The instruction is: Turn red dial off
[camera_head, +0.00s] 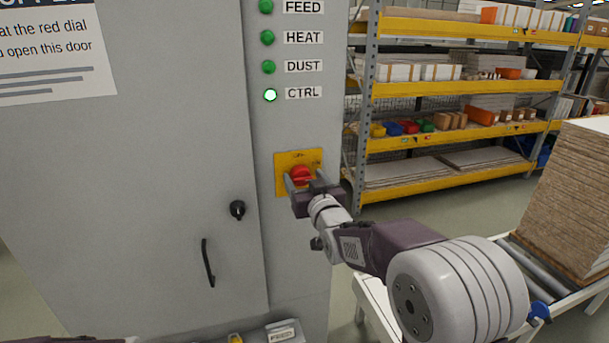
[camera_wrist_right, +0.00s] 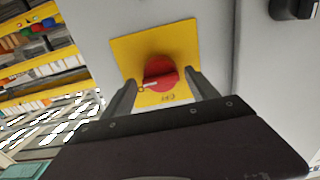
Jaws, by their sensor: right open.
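The red dial (camera_head: 300,174) sits on a yellow plate (camera_head: 283,161) on the front of the grey cabinet, under a column of indicator lamps. My right gripper (camera_head: 301,184) is at the dial, with its fingers open on either side of it. In the right wrist view the dial (camera_wrist_right: 160,73) shows between the two fingertips (camera_wrist_right: 158,82), with a small pale mark low on its left. I cannot tell whether the fingers touch it. The lettering on the plate is too small to read fully. My left gripper is not in view.
The CTRL lamp (camera_head: 270,95) is lit bright; the FEED, HEAT and DUST lamps are duller green. The cabinet door has a black knob (camera_head: 237,209) and a handle (camera_head: 208,263). Shelving (camera_head: 455,88) stands behind at right, and a board stack (camera_head: 575,195) rests on a roller conveyor.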

